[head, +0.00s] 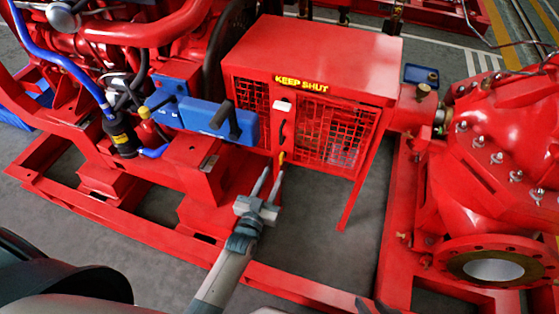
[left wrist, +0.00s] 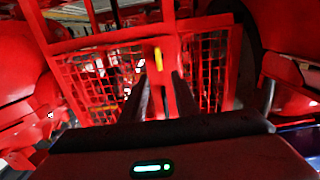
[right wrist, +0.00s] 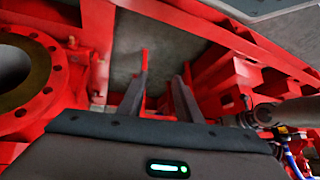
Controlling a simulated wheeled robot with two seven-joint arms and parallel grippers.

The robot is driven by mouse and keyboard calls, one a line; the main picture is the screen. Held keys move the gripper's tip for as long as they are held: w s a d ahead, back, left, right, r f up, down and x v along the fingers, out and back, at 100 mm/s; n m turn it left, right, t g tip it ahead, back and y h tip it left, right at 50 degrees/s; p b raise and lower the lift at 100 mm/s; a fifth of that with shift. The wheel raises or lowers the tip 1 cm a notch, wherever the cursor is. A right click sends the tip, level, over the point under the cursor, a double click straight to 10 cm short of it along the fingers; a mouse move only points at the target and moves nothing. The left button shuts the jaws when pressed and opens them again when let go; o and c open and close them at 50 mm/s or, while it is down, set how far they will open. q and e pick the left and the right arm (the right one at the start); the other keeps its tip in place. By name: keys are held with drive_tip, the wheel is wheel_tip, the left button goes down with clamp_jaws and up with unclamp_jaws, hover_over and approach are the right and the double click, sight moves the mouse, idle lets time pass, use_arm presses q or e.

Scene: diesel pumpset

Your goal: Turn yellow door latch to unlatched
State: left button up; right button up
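The yellow latch (head: 281,157) is a small piece, roughly upright, low on the narrow red post between the mesh panels of the red guard box (head: 310,55). In the left wrist view the yellow latch (left wrist: 158,61) stands upright just beyond and between the fingertips. My left gripper (head: 274,172) is open, its two fingers pointing at the latch; I cannot tell whether they touch it. A dark door handle (head: 282,131) sits above the latch. My right gripper (right wrist: 161,78) is open and empty above the red frame and grey floor; only dark tips show at the head view's bottom edge.
A blue box with a black lever (head: 219,119) stands left of the guard. A red pump with a round flange (head: 492,267) fills the right side. Red base rails (head: 110,228) run along the floor. Grey floor (head: 320,215) is clear before the guard.

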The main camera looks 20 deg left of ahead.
sight(280, 158)
use_arm(q)
drive_tip(key=w, duration=0.7)
drive_tip(key=shift+w+d+b, duration=0.1)
drive_tip(key=shift+w+b, duration=0.2)
drive_tip(key=shift+b, duration=0.05)
drive_tip(key=shift+c, duration=0.3)
clamp_jaws()
